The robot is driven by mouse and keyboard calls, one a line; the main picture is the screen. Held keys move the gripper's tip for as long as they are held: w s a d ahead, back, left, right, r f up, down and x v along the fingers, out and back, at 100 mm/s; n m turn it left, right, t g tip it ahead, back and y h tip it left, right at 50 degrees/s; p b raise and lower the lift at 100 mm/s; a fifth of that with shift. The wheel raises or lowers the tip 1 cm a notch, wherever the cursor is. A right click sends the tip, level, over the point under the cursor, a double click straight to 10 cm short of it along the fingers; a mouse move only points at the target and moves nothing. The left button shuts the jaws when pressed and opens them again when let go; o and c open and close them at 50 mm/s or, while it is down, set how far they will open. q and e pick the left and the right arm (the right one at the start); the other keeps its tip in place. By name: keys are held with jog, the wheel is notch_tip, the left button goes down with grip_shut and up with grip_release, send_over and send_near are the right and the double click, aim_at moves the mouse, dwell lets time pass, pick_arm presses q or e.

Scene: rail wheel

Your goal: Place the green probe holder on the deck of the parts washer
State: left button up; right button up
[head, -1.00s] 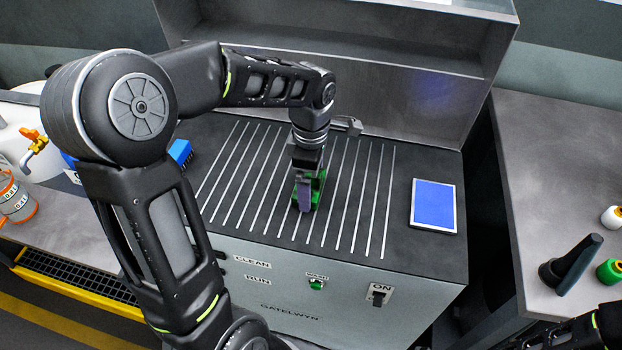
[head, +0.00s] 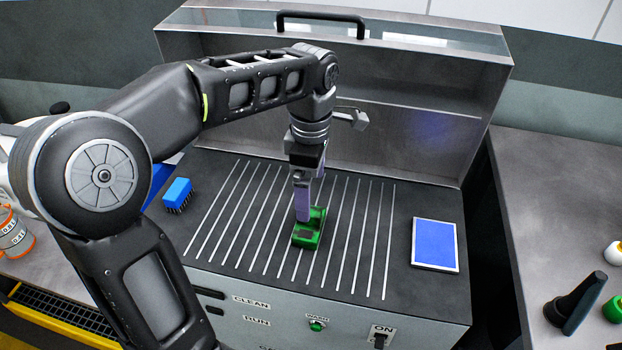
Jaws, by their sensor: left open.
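The green probe holder (head: 311,236) sits on the dark, slatted deck (head: 350,275) of the parts washer, near its middle. My left gripper (head: 303,216) is directly above the holder, pointing down, with its jaws open. In this view the fingers overlap the back part of the holder, and I cannot tell whether they touch it. My right gripper does not show.
A blue brush (head: 177,193) lies at the deck's left. A blue-faced panel (head: 435,243) lies at its right. The washer's raised hood (head: 400,110) stands behind. A bench (head: 550,210) at right holds a black tool (head: 576,303) and small bottles.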

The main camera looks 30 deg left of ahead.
pick_arm(q)
jog(key=shift+r, duration=1)
dwell(0.9)
